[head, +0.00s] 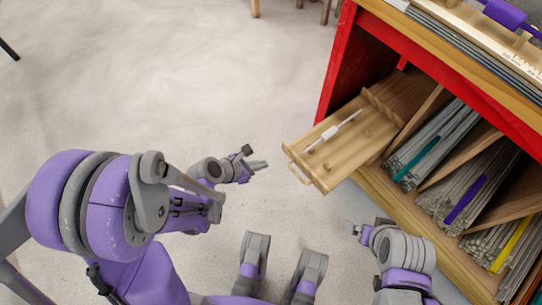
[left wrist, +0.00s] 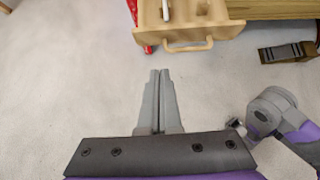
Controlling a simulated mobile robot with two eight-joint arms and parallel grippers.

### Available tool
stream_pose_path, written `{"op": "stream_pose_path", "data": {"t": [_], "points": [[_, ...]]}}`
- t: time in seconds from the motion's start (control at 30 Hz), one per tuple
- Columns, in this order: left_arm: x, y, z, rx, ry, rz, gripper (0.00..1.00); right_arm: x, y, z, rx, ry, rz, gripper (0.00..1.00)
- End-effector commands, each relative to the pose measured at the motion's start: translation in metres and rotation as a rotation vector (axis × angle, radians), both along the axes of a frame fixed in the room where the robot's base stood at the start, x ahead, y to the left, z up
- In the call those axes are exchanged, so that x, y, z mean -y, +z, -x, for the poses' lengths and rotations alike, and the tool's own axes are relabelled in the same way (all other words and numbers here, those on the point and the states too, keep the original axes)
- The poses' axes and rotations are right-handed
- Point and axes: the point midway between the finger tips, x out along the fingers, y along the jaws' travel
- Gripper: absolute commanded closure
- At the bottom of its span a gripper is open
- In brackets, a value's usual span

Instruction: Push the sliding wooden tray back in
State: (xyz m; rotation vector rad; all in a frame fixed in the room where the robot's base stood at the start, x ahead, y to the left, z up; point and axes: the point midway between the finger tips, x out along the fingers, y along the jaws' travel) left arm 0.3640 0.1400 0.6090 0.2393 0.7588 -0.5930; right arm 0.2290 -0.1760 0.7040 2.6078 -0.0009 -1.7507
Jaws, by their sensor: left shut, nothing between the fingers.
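The wooden tray (head: 348,142) is slid out of the lower opening of a red and wood cabinet in the head view, with a handle loop (head: 299,174) on its front. A white stick-like object (head: 333,130) lies in it. In the left wrist view the tray's front (left wrist: 185,33) and handle (left wrist: 188,46) show at the top. My left gripper (head: 262,165) is shut and empty, left of the tray's front and apart from it; it also shows in the left wrist view (left wrist: 160,75). My right gripper (head: 352,228) is below the tray, near the cabinet's bottom edge; its fingers are too small to read.
The red cabinet (head: 340,70) has slanted dividers and bundles of grey rods (head: 435,145) right of the tray. More rods and a purple object (head: 508,14) lie on its top. Stool legs show at the top.

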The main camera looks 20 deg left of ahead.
Motion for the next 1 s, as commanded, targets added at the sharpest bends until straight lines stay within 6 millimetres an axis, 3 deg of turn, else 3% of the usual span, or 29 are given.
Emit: {"op": "stream_pose_path", "data": {"t": [0.5, 0.7, 1.0], "points": [[0.043, -0.070, -0.058, 0.001, -0.006, -0.003, 1.00, 0.000, -0.034, -0.004, -0.010, 0.000, 0.000, 0.00], [0.058, -0.066, -0.079, 0.002, -0.006, -0.004, 1.00, 0.000, -0.034, -0.004, -0.010, 0.000, 0.000, 0.00], [0.063, -0.065, -0.086, 0.001, -0.005, -0.005, 1.00, 0.000, -0.034, -0.005, -0.010, 0.000, 0.000, 0.00]]}}
